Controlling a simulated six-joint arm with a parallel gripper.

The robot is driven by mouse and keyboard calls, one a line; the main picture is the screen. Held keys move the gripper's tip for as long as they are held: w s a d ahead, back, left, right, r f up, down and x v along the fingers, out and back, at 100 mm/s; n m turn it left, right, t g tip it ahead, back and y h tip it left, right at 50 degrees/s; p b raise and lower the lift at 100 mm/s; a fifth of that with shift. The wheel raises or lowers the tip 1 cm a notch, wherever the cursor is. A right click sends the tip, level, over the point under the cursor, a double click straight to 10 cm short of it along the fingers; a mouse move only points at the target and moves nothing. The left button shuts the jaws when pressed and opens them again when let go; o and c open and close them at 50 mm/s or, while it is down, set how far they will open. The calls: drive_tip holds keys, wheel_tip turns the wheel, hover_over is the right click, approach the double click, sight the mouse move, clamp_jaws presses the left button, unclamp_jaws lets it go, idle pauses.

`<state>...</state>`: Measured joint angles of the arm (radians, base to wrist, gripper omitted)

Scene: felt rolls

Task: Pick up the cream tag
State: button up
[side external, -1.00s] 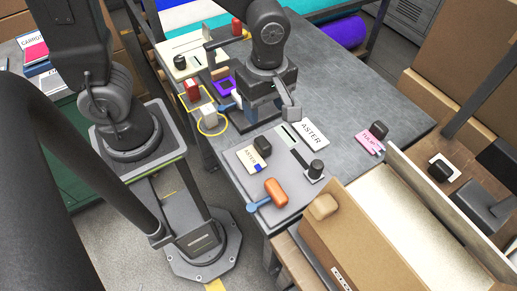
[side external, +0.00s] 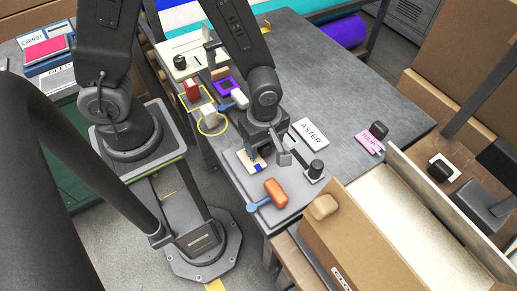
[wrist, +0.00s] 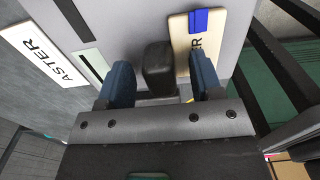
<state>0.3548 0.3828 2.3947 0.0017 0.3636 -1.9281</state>
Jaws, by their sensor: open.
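The cream tag (side external: 246,164) lies on the grey board near the table's front edge, with a blue clip (side external: 257,167) at one end. In the wrist view the cream tag (wrist: 181,38) shows dark lettering ending in "ER", partly hidden by the clip and a finger. A dark block (wrist: 158,68) stands at its left edge; I cannot tell whether they are joined. My gripper (wrist: 161,80) is open above the board, its blue fingers on either side of the dark block. In the side view my gripper (side external: 270,150) covers part of the tag.
A white ASTER card (side external: 310,132) lies right of my gripper. A pink tag (side external: 368,143) lies farther right. The table's back right is clear.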

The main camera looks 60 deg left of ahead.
clamp_jaws()
idle(0.6)
drive_tip(key=shift+r, duration=0.1)
drive_tip(key=shift+r, duration=0.55)
drive_tip(key=r, duration=0.1)
drive_tip(key=a+r, duration=0.1)
drive_tip(key=r, duration=0.1)
drive_tip(key=shift+a+r, duration=0.1)
drive_tip(key=shift+r, duration=0.2)
drive_tip(key=a+r, duration=0.6)
drive_tip(key=a, duration=0.4)
drive_tip(key=shift+a, duration=0.25)
